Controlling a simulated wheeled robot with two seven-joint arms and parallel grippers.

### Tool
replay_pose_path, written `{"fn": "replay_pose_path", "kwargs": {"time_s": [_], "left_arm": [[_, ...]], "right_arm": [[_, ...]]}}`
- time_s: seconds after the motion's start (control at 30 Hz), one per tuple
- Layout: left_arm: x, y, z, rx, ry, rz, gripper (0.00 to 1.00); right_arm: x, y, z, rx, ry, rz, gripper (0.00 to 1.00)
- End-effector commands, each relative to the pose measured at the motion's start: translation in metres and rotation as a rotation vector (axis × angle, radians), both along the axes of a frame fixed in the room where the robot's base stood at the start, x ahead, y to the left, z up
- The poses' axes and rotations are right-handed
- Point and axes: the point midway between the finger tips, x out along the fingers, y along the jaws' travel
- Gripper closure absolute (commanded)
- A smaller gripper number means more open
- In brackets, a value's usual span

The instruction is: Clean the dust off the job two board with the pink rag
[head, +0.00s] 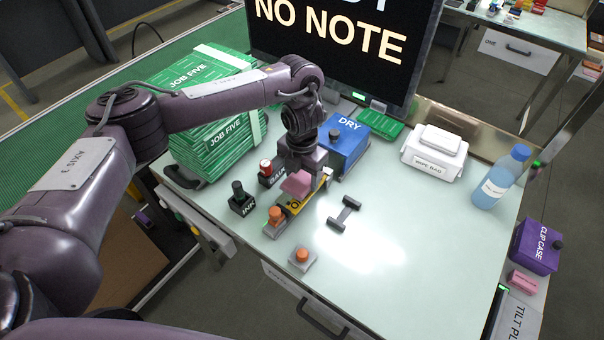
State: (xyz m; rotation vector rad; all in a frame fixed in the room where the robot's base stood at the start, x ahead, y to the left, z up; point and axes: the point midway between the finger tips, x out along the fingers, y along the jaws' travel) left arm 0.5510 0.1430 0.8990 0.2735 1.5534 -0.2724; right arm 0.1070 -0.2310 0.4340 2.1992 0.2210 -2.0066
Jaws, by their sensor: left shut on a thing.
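My left gripper (299,172) reaches down over the middle of the pale workbench. It is shut on the pink rag (296,185), which hangs just above or on a small yellow piece (318,196); I cannot tell whether they touch. No board with a readable "job two" label shows. A green board (376,124) lies flat below the screen, its label too small to read. My right gripper is not in view.
Near the gripper stand a black INK holder (242,203), orange-topped pieces (302,256), a dark bar-shaped part (344,214) and a blue DRY box (344,146). A white wipe box (434,152) and blue bottle (498,180) stand right. The bench's front right is clear.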

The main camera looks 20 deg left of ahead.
Motion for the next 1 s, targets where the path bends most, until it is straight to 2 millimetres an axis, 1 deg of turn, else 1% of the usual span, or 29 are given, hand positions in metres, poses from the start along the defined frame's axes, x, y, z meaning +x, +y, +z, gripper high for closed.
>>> {"fn": "replay_pose_path", "kwargs": {"time_s": [0.1, 0.6, 1.0], "left_arm": [[-0.005, 0.002, 0.000, 0.001, 0.004, -0.001, 0.60], [-0.024, 0.009, -0.001, 0.002, 0.005, 0.000, 0.60], [-0.025, 0.009, -0.001, 0.001, 0.004, 0.000, 0.60]], "right_arm": [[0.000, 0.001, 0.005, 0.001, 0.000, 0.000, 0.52], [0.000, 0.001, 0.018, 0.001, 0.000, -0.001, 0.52], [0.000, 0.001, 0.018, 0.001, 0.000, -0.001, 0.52]]}}
